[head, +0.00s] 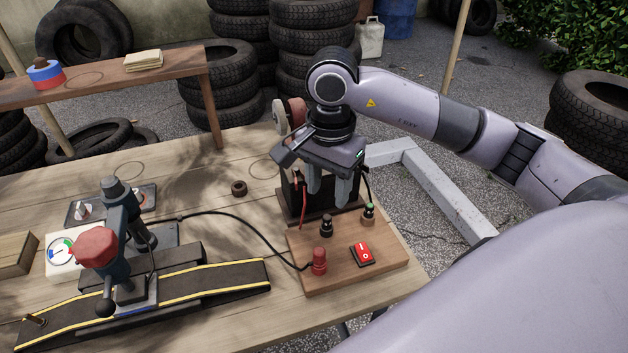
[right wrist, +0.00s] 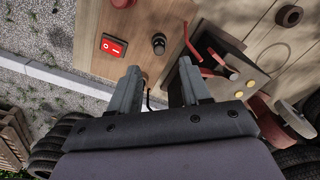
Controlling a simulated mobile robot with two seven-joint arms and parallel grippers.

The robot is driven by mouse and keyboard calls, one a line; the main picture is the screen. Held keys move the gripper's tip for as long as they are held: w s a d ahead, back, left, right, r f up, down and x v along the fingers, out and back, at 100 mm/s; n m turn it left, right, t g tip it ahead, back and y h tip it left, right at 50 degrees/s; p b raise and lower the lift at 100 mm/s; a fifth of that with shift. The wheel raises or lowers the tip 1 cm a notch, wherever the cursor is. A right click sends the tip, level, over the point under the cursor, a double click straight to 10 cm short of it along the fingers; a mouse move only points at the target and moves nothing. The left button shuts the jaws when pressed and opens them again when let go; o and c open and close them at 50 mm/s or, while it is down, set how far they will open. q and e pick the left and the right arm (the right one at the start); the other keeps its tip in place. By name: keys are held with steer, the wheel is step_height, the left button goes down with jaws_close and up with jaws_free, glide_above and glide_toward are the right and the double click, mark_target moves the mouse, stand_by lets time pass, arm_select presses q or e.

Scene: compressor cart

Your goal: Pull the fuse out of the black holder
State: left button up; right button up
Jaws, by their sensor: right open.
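On the wooden board (head: 300,275) stand two small dark posts. One is a plain black post (head: 326,226), also in the right wrist view (right wrist: 158,43). The other, with a green band (head: 368,212), is farther back and right. I cannot tell which is the black holder, and no fuse shows clearly. My right gripper (head: 328,190) points down behind the plain black post. Its fingers are apart and nothing shows held between them. In the right wrist view the open fingers (right wrist: 160,80) frame the board's edge; the green-banded post is not clear there. My left gripper is not in view.
A red rocker switch (head: 362,253) and a red terminal (head: 319,261) with a black cable share the board. A black box (head: 293,200) with red clamps stands behind it. A belt (head: 215,284) and a red-knobbed device (head: 97,247) occupy the table's left.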

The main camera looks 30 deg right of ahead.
mark_target(327, 217)
steer(key=shift+f, duration=3.5)
jaws_close()
